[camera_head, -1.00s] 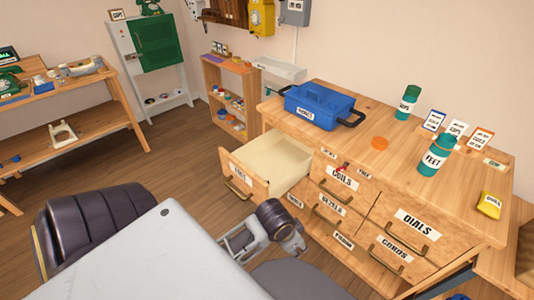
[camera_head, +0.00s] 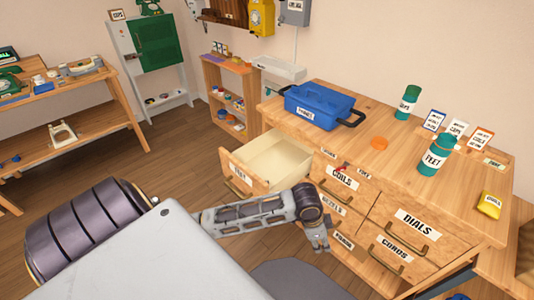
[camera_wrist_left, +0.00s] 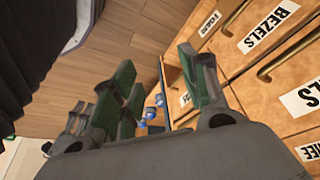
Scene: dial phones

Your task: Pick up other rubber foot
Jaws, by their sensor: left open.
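No loose rubber foot can be made out in either view. My left gripper (camera_head: 318,243) is low in front of the drawer fronts, well away from the canister. In the left wrist view my left gripper (camera_wrist_left: 160,92) is open, its green-padded fingers spread with nothing held between them. Small blue things (camera_wrist_left: 150,112) show beyond the fingers, too small to identify. My right gripper is in neither view.
A drawer (camera_head: 270,160) stands pulled out at the bench's left end and looks empty. Open wooden floor (camera_head: 185,155) lies to the left.

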